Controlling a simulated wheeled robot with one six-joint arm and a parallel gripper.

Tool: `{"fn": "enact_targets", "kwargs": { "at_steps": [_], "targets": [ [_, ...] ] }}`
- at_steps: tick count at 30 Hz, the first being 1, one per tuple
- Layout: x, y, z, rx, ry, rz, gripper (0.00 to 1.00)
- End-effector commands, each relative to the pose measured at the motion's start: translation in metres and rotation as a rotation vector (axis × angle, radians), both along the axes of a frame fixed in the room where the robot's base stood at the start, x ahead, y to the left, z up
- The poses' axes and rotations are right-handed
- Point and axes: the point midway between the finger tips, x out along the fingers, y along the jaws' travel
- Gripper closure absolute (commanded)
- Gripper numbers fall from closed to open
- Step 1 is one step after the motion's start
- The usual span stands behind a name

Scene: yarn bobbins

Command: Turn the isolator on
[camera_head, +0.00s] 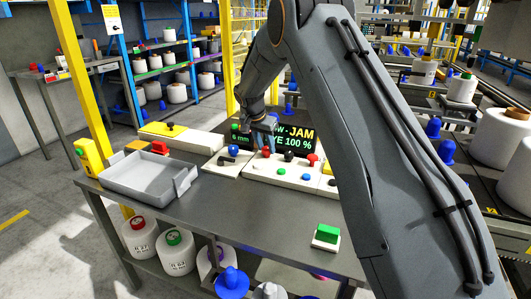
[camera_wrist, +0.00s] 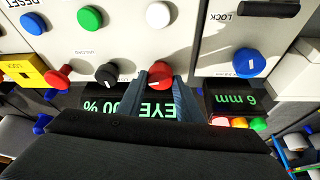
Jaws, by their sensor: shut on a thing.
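A red knob (camera_wrist: 159,72) sits on the light control panel (camera_wrist: 130,35), which appears upside down in the wrist view. My gripper (camera_wrist: 162,82) is shut on this red knob, one finger on each side of it. In the head view my gripper (camera_head: 264,143) reaches down to the same red knob (camera_head: 266,153) at the panel's back. No isolator label is readable, so I cannot tell which control is the isolator.
A black knob (camera_wrist: 106,74) is close beside the held knob. A blue knob (camera_wrist: 249,63) is on the neighbouring panel. A grey tray (camera_head: 140,185) and a green-topped block (camera_head: 326,236) are on the bench (camera_head: 235,205).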

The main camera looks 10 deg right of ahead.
Motion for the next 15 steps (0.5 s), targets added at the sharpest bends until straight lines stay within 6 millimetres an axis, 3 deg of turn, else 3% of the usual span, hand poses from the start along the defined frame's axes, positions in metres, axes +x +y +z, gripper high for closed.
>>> {"fn": "enact_targets", "kwargs": {
  "at_steps": [15],
  "targets": [
    [0.0003,0.0011,-0.0019,0.001,0.003,-0.217,0.9]
  ]
}}
